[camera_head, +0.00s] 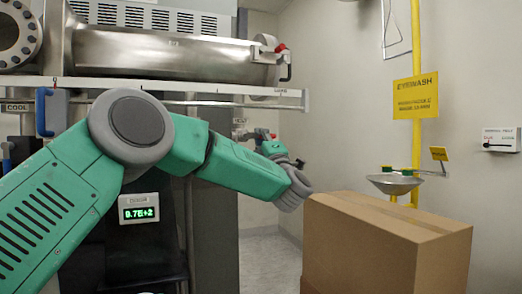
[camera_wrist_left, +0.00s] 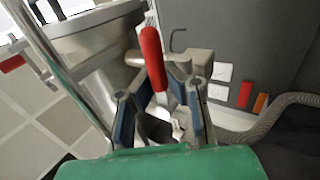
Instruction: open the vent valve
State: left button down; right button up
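A valve with a red lever handle (camera_wrist_left: 153,58) is in front of my left gripper in the left wrist view. The lever stands upright in the picture, with its lower end between the fingertips. My left gripper (camera_wrist_left: 161,98) is open, its two blue-padded fingers apart on either side of the valve. I cannot tell whether a finger touches it. In the head view my left gripper (camera_head: 268,146) is small and partly hidden, beside metal fittings with a bit of red. My right gripper is in neither view.
A cardboard box (camera_head: 375,240) stands at the lower right, close to my left wrist. A steel cylinder (camera_head: 165,55) with another red handle (camera_head: 281,47) at its end lies above a white shelf. An eyewash basin (camera_head: 394,184) is at right. A corrugated hose (camera_wrist_left: 285,105) curves at right.

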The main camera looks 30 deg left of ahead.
pick_arm(q)
jog(key=shift+f+n+g+y+b, duration=0.3)
jog(key=shift+f+n+g, duration=0.1)
jog(key=shift+n+g, duration=0.25)
jog(key=shift+r, duration=0.1)
jog(key=c, duration=1.7)
grip_release()
jog(key=shift+c, duration=0.2)
jog(key=shift+o, duration=0.9)
jog(key=shift+s+r, duration=0.1)
jog(key=shift+r, duration=0.15)
jog(key=v, duration=1.2)
